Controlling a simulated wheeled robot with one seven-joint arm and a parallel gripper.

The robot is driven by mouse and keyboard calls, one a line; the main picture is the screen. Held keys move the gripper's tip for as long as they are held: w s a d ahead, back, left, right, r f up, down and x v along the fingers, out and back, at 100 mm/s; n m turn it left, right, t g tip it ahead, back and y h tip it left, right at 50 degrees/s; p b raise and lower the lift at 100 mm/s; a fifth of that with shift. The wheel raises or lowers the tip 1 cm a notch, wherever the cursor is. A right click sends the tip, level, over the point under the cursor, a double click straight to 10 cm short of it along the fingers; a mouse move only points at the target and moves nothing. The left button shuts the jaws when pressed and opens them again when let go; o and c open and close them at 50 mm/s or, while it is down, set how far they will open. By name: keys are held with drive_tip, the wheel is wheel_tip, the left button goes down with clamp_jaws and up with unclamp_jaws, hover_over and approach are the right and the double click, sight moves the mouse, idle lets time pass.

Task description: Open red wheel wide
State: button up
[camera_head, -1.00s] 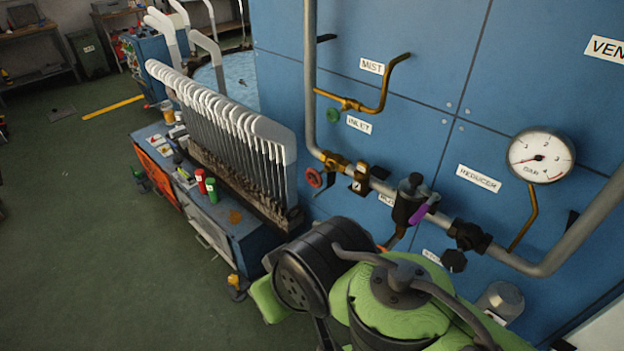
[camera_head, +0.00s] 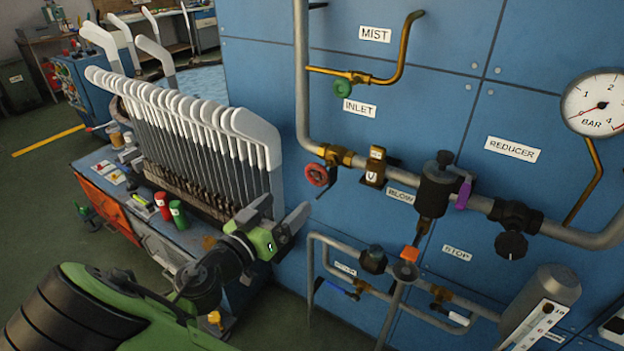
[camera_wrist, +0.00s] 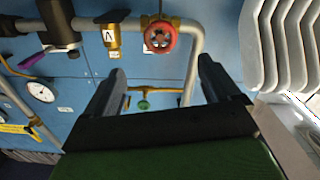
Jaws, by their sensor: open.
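The red wheel (camera_head: 317,175) is a small round handwheel on a brass valve at the left end of the horizontal grey pipe, on the blue panel. It also shows in the wrist view (camera_wrist: 160,37), above and between my fingers, with nothing covering it. My gripper (camera_head: 290,217) is below and a little left of the wheel in the head view, apart from it. In the wrist view my gripper (camera_wrist: 162,78) has its two fingers spread wide with nothing between them.
A green wheel (camera_head: 343,88) sits on the brass line above. A row of white sock boards (camera_head: 190,125) stands close to the left of my gripper. A brass fitting (camera_head: 375,167) and a black valve with a purple lever (camera_head: 436,185) are to the right. Lower pipes (camera_head: 345,250) run below.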

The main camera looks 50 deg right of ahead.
sight(315, 177)
drive_tip(key=d, duration=0.4)
drive_tip(key=w+d, duration=0.1)
drive_tip(key=d, duration=0.8)
drive_tip(key=shift+w+d+b, duration=0.1)
drive_tip(key=shift+w+b, duration=0.05)
drive_tip(key=shift+b, duration=0.25)
drive_tip(key=shift+f, duration=0.1)
drive_tip(key=c, duration=1)
